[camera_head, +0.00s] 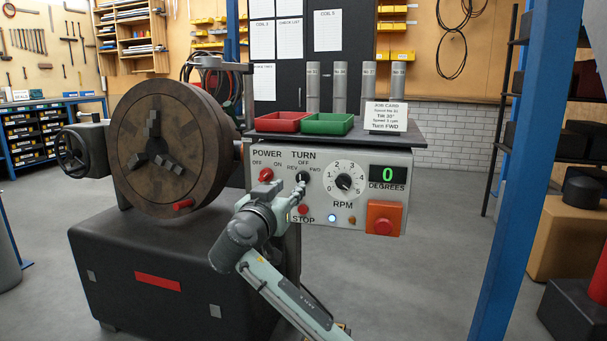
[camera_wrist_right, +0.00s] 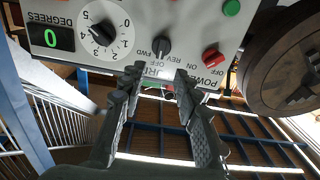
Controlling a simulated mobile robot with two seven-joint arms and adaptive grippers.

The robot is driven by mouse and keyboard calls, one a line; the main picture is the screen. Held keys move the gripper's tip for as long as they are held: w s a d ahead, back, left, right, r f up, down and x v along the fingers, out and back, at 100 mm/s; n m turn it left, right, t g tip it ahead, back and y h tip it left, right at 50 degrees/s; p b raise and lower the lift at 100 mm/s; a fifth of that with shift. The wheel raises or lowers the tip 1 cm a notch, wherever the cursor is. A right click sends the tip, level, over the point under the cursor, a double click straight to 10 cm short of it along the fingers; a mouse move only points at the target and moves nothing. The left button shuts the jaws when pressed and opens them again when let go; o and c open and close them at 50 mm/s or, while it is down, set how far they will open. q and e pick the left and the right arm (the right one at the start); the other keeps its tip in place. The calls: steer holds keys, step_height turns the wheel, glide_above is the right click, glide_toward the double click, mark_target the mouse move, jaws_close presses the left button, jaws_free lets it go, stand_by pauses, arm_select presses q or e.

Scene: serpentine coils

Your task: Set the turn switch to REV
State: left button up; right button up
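The turn switch (camera_head: 302,177) is a black knob under the word TURN on the grey control panel (camera_head: 356,160), with REV, OFF and FWD printed around it. It also shows in the right wrist view (camera_wrist_right: 162,47), where the panel appears upside down. I cannot tell for certain which mark the knob points to. My right gripper (camera_head: 301,188) is just in front of the switch. In the right wrist view its two fingers (camera_wrist_right: 157,78) are apart, with the switch beyond the gap between the tips and nothing held. My left gripper is not in view.
Close by are the red power switch (camera_head: 266,175), RPM dial (camera_head: 344,181), red stop button (camera_head: 303,210) and orange-red box (camera_head: 383,218). The degrees display (camera_head: 388,174) reads 0. A job card (camera_head: 385,116) says Turn FWD. A large round table (camera_head: 170,147) stands left.

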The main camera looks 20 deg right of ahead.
mark_target(300, 176)
steer(key=x, duration=0.7)
steer(key=shift+w+d, duration=0.2)
steer(key=shift+w, duration=0.05)
jaws_close()
